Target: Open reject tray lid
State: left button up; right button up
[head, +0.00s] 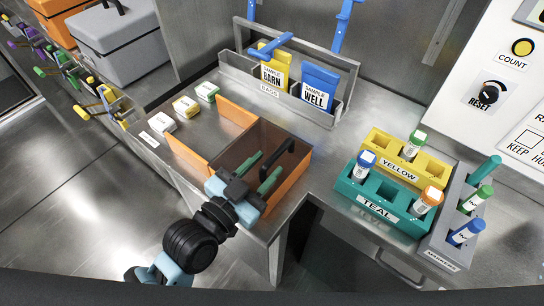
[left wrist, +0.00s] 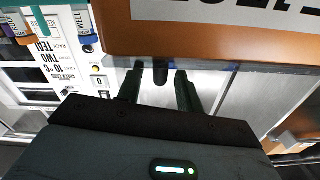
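The reject tray (head: 292,183) is an orange box at the table's front corner. A dark brown, see-through lid-like panel (head: 238,148) lies within its right part, and a black bar handle (head: 278,160) stands at its right side. My left gripper (head: 259,172) is over the tray's front, its two green fingers apart and pointing at the handle. In the left wrist view the fingers (left wrist: 160,88) are spread, with a dark handle end (left wrist: 160,72) between their tips and gaps at both sides. The tray's labelled orange wall (left wrist: 190,40) is above them. My right gripper is not in view.
Several small labelled boxes (head: 186,106) stand left of the tray. A metal bag rack (head: 240,70) with yellow and blue sample bags is behind it. Yellow and teal tube racks (head: 350,190) stand to the right. Open floor lies at the front left.

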pick_arm(q)
jog(key=shift+x, duration=1.6)
grip_shut()
